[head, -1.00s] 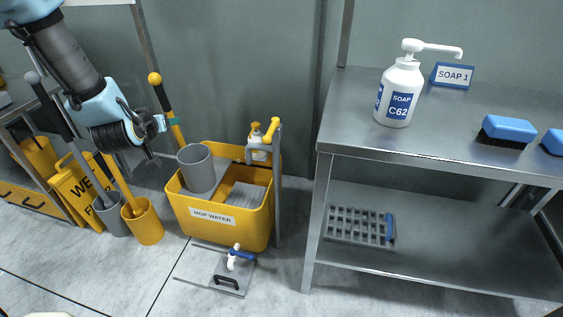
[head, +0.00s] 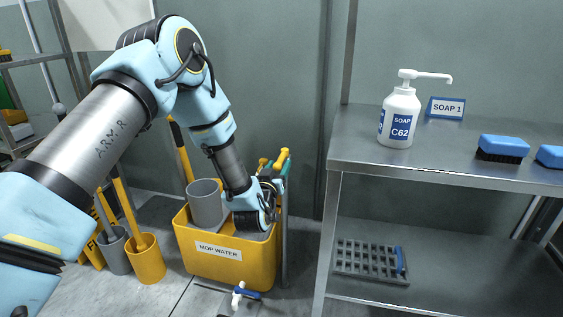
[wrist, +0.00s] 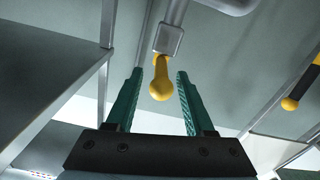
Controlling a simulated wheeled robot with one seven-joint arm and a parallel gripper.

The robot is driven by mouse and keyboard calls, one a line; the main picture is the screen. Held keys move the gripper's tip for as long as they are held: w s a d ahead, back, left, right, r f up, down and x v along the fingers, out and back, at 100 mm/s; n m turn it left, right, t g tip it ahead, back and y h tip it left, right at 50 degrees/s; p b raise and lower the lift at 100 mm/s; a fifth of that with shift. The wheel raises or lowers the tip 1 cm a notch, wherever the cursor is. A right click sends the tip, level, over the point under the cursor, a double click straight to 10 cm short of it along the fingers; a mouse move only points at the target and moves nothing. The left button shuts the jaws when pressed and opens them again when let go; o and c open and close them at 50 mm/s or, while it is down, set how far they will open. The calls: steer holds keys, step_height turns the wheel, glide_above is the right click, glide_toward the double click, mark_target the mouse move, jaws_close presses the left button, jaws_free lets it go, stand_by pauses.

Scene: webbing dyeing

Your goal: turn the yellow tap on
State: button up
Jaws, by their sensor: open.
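The yellow tap (wrist: 160,80) is a rounded lever on a square grey fitting at the end of a grey pipe (wrist: 172,15). In the wrist view it lies between the two teal fingers of my gripper (wrist: 159,74), with a gap on each side. The lever lies roughly in line with the pipe. In the head view the tap (head: 282,157) stands above the right end of the yellow mop bucket. There my gripper (head: 287,169) is beside the tap, mostly hidden by my wrist. The gripper is open and holds nothing.
The yellow mop water bucket (head: 230,265) with a grey cup (head: 205,203) stands below my arm. A steel shelf unit (head: 430,170) with a soap bottle (head: 398,115) and blue brushes is at the right. A white-and-blue valve (head: 240,294) is near the floor.

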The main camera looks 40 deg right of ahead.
mark_target(281, 161)
steer(key=shift+x, duration=1.75)
jaws_close()
